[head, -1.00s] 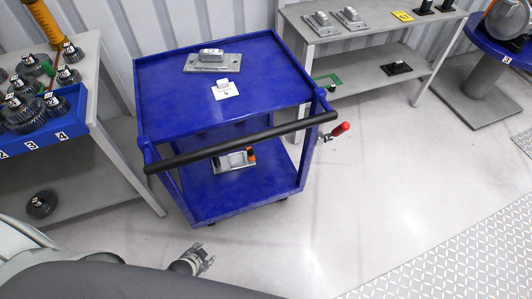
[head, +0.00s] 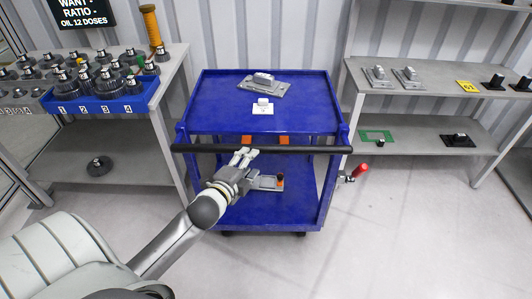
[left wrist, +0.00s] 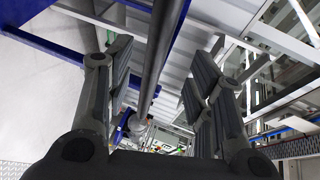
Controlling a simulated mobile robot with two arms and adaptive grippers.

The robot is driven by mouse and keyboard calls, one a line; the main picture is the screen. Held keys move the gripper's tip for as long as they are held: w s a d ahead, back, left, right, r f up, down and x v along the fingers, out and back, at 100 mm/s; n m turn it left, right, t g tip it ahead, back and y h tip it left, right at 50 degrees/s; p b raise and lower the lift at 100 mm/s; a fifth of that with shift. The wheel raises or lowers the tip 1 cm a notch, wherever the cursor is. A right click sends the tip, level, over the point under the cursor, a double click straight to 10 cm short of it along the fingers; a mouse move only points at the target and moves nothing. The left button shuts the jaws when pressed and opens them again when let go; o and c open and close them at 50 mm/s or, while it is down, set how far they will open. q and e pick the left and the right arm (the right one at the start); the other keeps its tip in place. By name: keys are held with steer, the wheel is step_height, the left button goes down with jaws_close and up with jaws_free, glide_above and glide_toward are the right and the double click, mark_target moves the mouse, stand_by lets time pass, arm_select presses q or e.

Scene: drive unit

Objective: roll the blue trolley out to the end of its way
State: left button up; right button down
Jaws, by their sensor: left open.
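The blue trolley (head: 212,113) stands in the middle of the head view, between two grey benches. Its black push handle (head: 310,150) runs across the near side. My left gripper (head: 243,157) is at the handle, a little left of its middle, with its fingers open. In the left wrist view the handle (left wrist: 160,55) passes between the spread fingers of the left gripper (left wrist: 155,85), and I see no finger closed on it. A grey metal part (head: 262,83) and a white card (head: 263,110) lie on the trolley's top. My right gripper is not in view.
A grey bench (head: 172,75) with gears and a blue bin (head: 100,108) stands close on the left. Another grey bench (head: 420,105) stands on the right. A red-handled clamp (head: 356,174) sits by the trolley's right side. The floor (head: 400,240) in front is clear.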

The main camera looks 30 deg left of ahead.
mark_target(262, 149)
arm_select(q)
steer(key=x, duration=0.8)
steer(key=shift+w+a+f, duration=0.1)
steer(key=shift+w+f, duration=0.05)
steer(key=shift+w, duration=0.2)
steer(key=shift+w+a+f, duration=0.1)
steer(key=shift+w+f, duration=0.05)
steer(key=shift+w, duration=0.5)
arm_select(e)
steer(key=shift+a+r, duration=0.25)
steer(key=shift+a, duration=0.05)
arm_select(q)
jaws_close()
